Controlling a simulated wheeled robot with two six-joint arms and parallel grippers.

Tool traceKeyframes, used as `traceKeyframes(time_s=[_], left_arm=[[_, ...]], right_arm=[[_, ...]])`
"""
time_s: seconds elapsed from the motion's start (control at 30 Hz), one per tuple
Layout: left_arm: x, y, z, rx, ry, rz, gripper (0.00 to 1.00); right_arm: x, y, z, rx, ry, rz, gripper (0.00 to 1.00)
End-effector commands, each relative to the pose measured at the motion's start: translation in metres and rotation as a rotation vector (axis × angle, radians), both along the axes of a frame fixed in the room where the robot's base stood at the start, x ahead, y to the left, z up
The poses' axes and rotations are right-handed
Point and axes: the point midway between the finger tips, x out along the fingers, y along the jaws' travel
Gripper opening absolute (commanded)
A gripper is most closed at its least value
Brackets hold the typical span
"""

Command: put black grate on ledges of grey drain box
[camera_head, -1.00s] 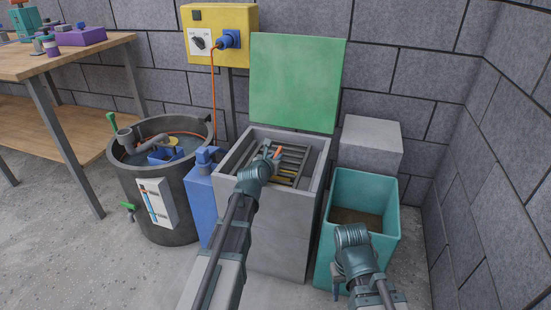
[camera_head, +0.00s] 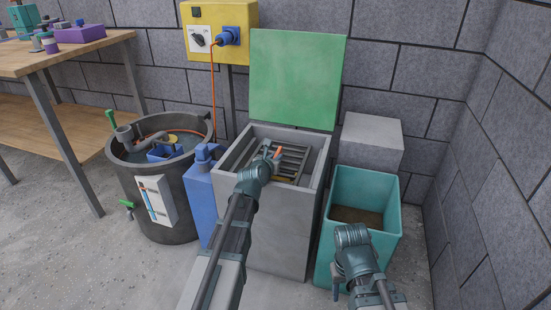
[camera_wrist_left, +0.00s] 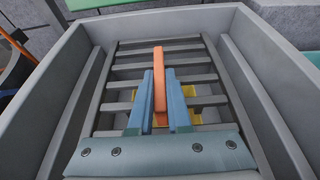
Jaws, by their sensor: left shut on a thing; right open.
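The dark grate (camera_head: 292,160) is inside the mouth of the grey drain box (camera_head: 262,233), its slats also showing in the left wrist view (camera_wrist_left: 190,62). My left gripper (camera_head: 273,154) reaches into the box from the front. In the left wrist view its blue fingers (camera_wrist_left: 160,103) are shut on the grate's upright orange handle (camera_wrist_left: 159,70). Long grey ledges (camera_wrist_left: 245,85) run along the box's inner sides beside the grate. I cannot tell whether the grate rests on them.
A green lid (camera_head: 297,82) stands open behind the box. The teal bin (camera_head: 335,235) is at right, a grey block (camera_head: 371,143) behind it. A blue unit (camera_head: 200,200) and black tub (camera_head: 135,195) stand at left. Yellow parts (camera_wrist_left: 205,100) show below the slats.

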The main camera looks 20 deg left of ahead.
Motion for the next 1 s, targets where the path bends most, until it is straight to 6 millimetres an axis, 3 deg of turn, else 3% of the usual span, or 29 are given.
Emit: traceKeyframes(time_s=[0.57, 0.6, 0.8, 1.0], left_arm=[[-0.0017, -0.0008, -0.0093, 0.0, 0.005, -0.002, 0.0], [-0.0019, -0.0008, -0.0094, 0.0, 0.005, -0.002, 0.18], [-0.0025, -0.001, -0.0101, 0.0, 0.005, -0.002, 0.51], [-0.0031, -0.0012, -0.0104, 0.0, 0.004, -0.002, 0.51]], right_arm=[[0.0, 0.0, -0.0082, 0.0, 0.0, 0.0, 0.5], [0.0, 0.0, -0.0084, 0.0, 0.0, 0.0, 0.5], [-0.0001, 0.0, -0.0091, 0.0, 0.0, 0.0, 0.5], [0.0, 0.0, -0.0095, 0.0, 0.0, 0.0, 0.5]])
